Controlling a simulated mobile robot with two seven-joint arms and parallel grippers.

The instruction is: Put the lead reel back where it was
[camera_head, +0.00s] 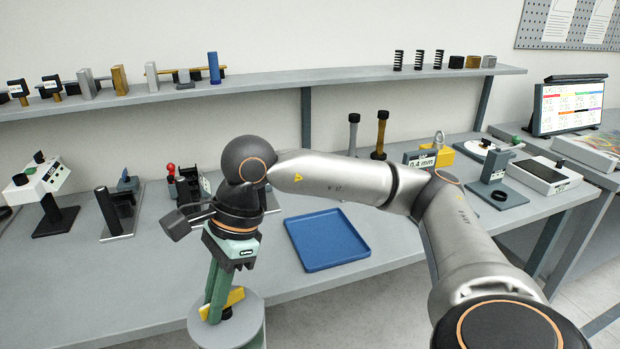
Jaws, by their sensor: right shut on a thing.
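My right gripper (222,302) points down at the lower left, in front of the bench edge. Its green fingers are shut on a small yellow piece (236,296). This may be the lead reel, but the fingers hide much of it and I cannot tell its full shape. A round grey pedestal (249,318) stands directly below the fingers; I cannot tell whether the yellow piece touches its top. My left gripper is not in view.
A blue tray (327,240) lies empty on the grey bench (150,275). Several test fixtures stand behind, including a black stand (115,210). A shelf (270,82) with small parts runs above. A monitor (570,107) stands at right. The front left bench is clear.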

